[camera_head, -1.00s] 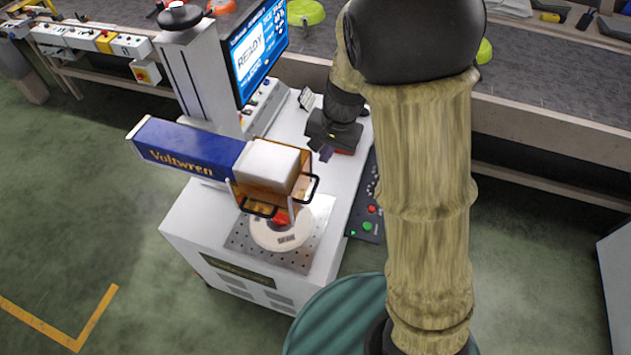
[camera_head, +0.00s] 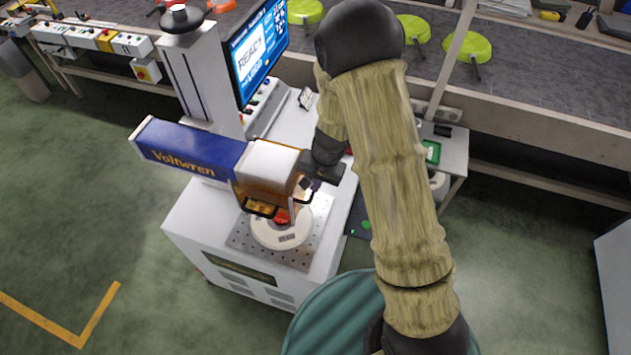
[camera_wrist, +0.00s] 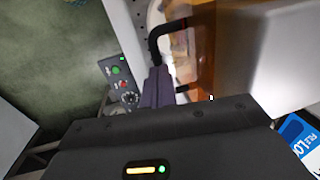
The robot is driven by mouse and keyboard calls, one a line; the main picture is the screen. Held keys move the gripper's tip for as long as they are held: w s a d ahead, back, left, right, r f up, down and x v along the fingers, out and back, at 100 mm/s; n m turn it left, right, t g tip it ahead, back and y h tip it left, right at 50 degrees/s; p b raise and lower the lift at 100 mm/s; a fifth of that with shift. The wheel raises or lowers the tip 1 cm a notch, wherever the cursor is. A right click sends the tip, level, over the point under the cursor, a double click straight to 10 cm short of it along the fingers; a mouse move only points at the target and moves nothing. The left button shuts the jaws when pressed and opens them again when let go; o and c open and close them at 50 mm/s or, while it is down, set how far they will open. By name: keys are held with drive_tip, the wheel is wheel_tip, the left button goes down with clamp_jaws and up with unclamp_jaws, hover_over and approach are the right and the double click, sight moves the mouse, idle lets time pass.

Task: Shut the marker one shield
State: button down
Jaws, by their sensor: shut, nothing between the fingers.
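The marker one machine has a blue "Voltwren" body (camera_head: 190,150) and a white head. Its amber shield (camera_head: 268,194) with black handles hangs under the head, above a round white fixture (camera_head: 281,230) holding a red part. My gripper (camera_head: 311,187) is shut and empty at the right side of the shield, close to the right handle. In the wrist view, my shut fingers (camera_wrist: 157,88) are beside the black handle (camera_wrist: 163,40) of the amber shield (camera_wrist: 199,55). I cannot tell whether they touch it.
A control panel with buttons (camera_wrist: 120,80) lies beside the fixture. A conveyor (camera_head: 540,70) carries green pans at the back. A green ribbed drum (camera_head: 335,310) stands in front.

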idle(0.3)
wheel_tip(320, 180, down, 14)
drive_tip(key=b, duration=1.2)
drive_tip(key=shift+s+b, duration=0.2)
drive_tip(key=shift+b, duration=0.15)
drive_tip(key=shift+d, duration=0.1)
drive_tip(key=shift+r, duration=0.1)
wheel_tip(320, 180, up, 14)
drive_tip(key=d+p, duration=0.2)
drive_tip(key=shift+s+r+p, duration=0.15)
drive_tip(key=shift+s+p, duration=0.05)
drive_tip(key=shift+p, duration=0.1)
drive_tip(key=shift+d, duration=0.1)
